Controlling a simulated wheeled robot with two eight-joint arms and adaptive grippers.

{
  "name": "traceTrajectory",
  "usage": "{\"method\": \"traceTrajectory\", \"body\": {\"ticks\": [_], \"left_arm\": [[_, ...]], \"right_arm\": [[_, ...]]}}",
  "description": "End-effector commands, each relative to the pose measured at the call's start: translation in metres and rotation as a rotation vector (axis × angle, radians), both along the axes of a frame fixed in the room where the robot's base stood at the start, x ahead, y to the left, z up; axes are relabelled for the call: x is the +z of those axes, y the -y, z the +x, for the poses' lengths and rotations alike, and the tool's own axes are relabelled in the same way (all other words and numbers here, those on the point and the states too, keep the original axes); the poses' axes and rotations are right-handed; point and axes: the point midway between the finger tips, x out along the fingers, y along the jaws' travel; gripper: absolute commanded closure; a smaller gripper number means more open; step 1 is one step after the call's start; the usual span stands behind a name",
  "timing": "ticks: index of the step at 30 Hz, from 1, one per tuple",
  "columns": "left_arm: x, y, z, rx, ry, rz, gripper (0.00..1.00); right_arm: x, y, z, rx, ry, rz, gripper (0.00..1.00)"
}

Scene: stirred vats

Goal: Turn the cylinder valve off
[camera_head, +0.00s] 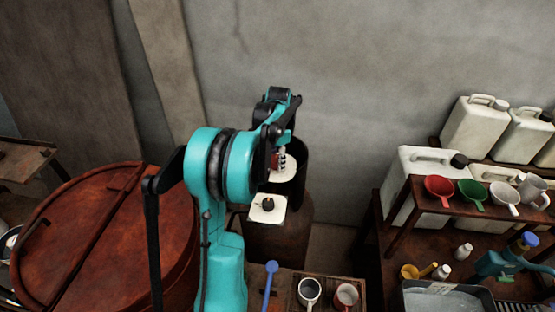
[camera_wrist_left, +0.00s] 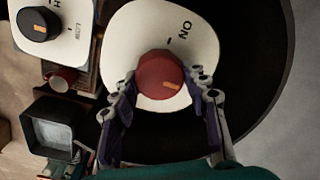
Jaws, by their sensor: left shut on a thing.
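The red valve knob (camera_wrist_left: 160,78) sits on a round white plate (camera_wrist_left: 140,25) marked ON, on top of the dark cylinder (camera_head: 280,240). An orange mark on the knob points to the lower right in the left wrist view, away from the ON tick. My left gripper (camera_wrist_left: 165,95) has its two fingers on either side of the knob and is shut on it. In the head view the left gripper (camera_head: 279,158) reaches down over the plate (camera_head: 286,170), and my arm hides part of the cylinder. My right gripper is not in view.
A black dial (camera_wrist_left: 38,24) on a white plate marked LOW stands beside the valve. A large red-brown lidded vat (camera_head: 80,235) is at the left. Mugs (camera_head: 309,291) stand at the front. Shelves with white jugs (camera_head: 472,123) and coloured scoops (camera_head: 439,188) are at the right.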

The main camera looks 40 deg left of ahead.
Motion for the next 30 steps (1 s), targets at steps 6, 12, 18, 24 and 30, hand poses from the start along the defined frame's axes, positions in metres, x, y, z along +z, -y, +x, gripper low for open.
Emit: {"method": "traceTrajectory", "body": {"ticks": [6,12,18,24,30], "left_arm": [[0.000,0.000,0.000,-0.001,0.000,0.001,0.50],[0.000,0.000,0.000,0.000,0.000,0.001,0.34],[0.002,0.000,0.000,0.000,-0.001,0.000,0.34],[0.029,0.001,-0.001,0.000,-0.001,0.000,0.34],[0.074,0.002,-0.001,0.000,-0.001,0.000,0.34]], "right_arm": [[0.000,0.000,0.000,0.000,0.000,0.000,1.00],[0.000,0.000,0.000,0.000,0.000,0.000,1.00],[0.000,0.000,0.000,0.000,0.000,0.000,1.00],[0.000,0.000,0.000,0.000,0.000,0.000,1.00],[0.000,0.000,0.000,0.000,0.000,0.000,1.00]]}}
